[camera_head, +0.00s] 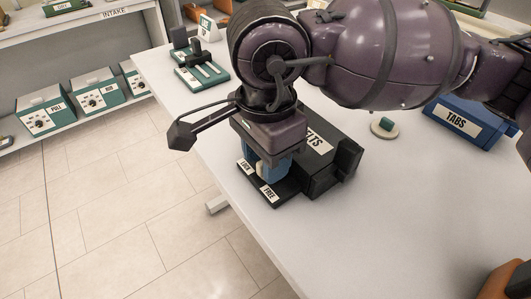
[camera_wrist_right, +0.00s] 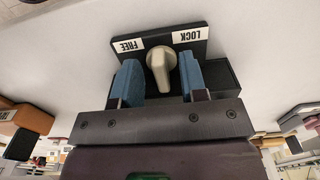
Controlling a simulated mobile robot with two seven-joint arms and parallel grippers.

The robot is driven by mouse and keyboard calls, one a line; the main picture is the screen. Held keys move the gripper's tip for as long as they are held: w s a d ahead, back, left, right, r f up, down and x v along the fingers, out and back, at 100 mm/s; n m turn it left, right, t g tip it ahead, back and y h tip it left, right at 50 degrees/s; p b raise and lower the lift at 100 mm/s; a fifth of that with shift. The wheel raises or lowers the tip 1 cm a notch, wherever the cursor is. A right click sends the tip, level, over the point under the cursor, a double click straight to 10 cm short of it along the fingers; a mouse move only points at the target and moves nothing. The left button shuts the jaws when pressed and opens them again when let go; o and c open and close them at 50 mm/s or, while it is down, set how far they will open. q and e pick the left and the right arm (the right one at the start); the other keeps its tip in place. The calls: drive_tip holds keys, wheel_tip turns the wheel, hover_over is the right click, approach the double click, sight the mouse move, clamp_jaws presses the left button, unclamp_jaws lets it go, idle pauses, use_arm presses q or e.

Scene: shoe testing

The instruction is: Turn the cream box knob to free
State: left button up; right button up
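The cream knob (camera_wrist_right: 161,68) stands on a dark plate (camera_wrist_right: 143,44) with FREE and LOCK labels, both upside down in the wrist view. In the head view the plate (camera_head: 257,180) juts from the front of a dark box (camera_head: 333,160) whose label ends in "LTS". My right gripper (camera_head: 268,168) is over the plate. Its two blue fingers stand on either side of the knob, open, with a small gap on the FREE side; contact on the LOCK side is unclear. The knob is partly hidden in the head view, and its exact setting is unclear. My left gripper is not in view.
A green fixture (camera_head: 201,72) stands at the table's far end. An orange-brown object (camera_head: 497,284) shows at the lower right. The front right tabletop is mostly clear.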

drive_tip(key=shift+c, duration=0.4)
clamp_jaws()
drive_tip(key=shift+r+m+p, duration=0.35)
drive_tip(key=shift+m+p, duration=0.45)
drive_tip(key=shift+r+m+p, duration=0.1)
drive_tip(key=shift+m+p, duration=0.3)
drive_tip(key=shift+w+a+m+p, duration=0.1)
drive_tip(key=shift+m+p, duration=0.4)
drive_tip(key=shift+m, duration=0.3)
drive_tip(key=shift+f, duration=0.45)
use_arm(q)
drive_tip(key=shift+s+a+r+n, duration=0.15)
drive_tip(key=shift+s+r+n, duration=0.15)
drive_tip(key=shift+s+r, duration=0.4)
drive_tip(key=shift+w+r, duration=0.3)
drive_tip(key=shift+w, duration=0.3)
